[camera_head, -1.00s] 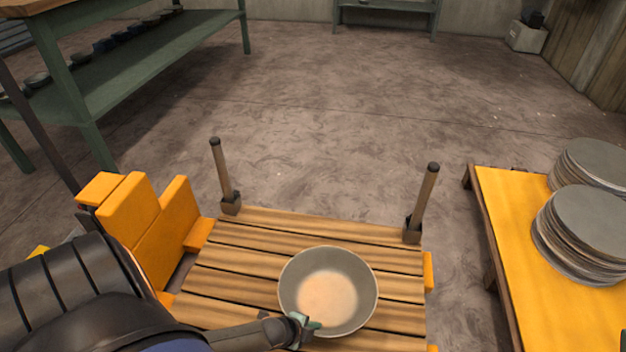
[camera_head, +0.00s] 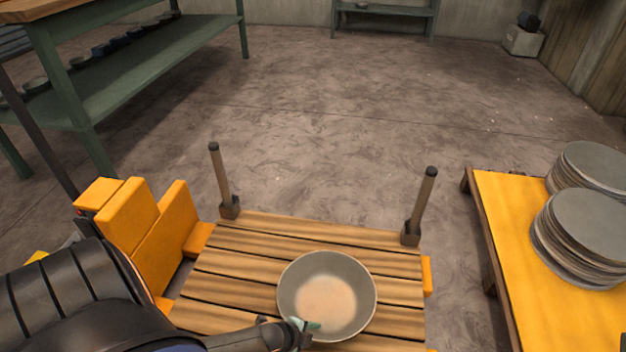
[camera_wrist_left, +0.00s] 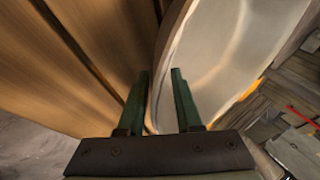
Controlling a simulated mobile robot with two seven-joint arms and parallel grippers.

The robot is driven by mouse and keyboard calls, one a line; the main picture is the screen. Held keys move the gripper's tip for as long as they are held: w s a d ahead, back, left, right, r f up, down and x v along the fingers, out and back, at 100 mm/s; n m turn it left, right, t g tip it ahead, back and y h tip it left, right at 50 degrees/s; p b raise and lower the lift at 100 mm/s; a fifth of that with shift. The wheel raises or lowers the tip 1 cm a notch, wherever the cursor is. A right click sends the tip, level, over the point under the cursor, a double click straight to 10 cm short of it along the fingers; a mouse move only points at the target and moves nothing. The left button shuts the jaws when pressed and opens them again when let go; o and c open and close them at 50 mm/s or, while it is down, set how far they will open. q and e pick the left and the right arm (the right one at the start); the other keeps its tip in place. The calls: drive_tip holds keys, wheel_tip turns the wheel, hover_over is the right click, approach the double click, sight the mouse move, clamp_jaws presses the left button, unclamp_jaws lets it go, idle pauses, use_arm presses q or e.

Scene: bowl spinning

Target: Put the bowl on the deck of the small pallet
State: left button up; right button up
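A grey bowl (camera_head: 327,294) with a paler, sandy inside is upright over the slatted wooden deck of the small pallet (camera_head: 232,262), towards its front right. It looks to rest on the slats, but its underside is hidden. My left gripper (camera_head: 303,328) is at the bowl's near left rim. In the left wrist view, the green fingers of my left gripper (camera_wrist_left: 161,76) stand apart on either side of the rim of the bowl (camera_wrist_left: 225,55), with a gap showing between them. My right gripper is not in view.
Two upright posts (camera_head: 222,180) (camera_head: 421,205) stand at the pallet's far corners. Orange blocks (camera_head: 160,225) are at its left. A yellow-topped table (camera_head: 505,235) with stacks of grey plates (camera_head: 582,235) stands at the right. A green shelf (camera_head: 130,80) is at the far left. The floor beyond is clear.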

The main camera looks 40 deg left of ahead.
use_arm(q)
drive_tip(key=p+v, duration=0.6)
drive_tip(key=v, duration=0.5)
drive_tip(key=shift+s+r+p, duration=0.15)
drive_tip(key=shift+r+p, duration=0.15)
drive_tip(key=shift+p, duration=0.1)
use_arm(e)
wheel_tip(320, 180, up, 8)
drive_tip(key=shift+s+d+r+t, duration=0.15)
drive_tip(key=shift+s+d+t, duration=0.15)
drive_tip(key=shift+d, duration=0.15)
